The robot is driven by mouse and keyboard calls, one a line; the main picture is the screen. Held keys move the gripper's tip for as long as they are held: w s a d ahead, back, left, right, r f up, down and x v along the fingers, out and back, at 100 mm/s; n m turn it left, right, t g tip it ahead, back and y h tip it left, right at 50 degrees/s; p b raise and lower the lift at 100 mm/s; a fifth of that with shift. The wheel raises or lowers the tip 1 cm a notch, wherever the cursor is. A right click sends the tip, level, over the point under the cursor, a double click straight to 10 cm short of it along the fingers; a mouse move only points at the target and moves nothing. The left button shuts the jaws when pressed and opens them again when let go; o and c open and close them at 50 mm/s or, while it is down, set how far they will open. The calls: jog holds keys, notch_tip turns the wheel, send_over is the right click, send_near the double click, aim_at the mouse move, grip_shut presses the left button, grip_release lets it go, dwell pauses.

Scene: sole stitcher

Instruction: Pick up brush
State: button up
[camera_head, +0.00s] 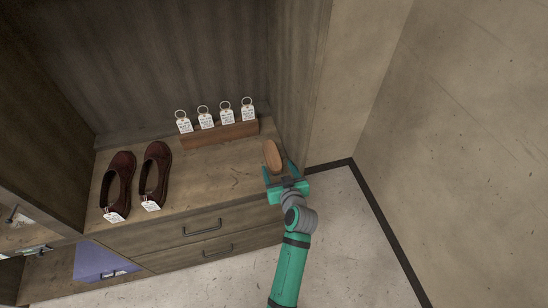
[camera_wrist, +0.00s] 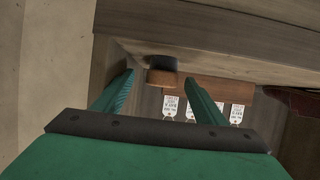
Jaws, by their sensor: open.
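The brush (camera_head: 273,155) has an oval tan wooden back and sits at the right end of the wooden cabinet top, near the side panel. In the wrist view the brush (camera_wrist: 161,63) shows dark bristles and a wooden part, beyond and between my fingertips. My gripper (camera_head: 279,173) is open at the near end of the brush, at the cabinet's front edge. In the wrist view the open fingers (camera_wrist: 159,78) have a gap between them; I cannot tell whether either touches the brush.
A wooden block (camera_head: 222,135) with several white key tags stands left of the brush at the back. Two dark red shoes (camera_head: 136,180) with tags sit farther left. The cabinet's side panel (camera_head: 298,80) rises close on the right. Drawers (camera_head: 200,232) lie below; the floor at right is clear.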

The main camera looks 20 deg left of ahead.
aim_at(275, 165)
jog(key=x, duration=0.3)
jog(key=shift+a, duration=0.35)
jog(key=shift+f, duration=0.1)
jog(key=shift+d, duration=0.1)
jog(key=c, duration=1.2)
jog(key=shift+r, duration=0.2)
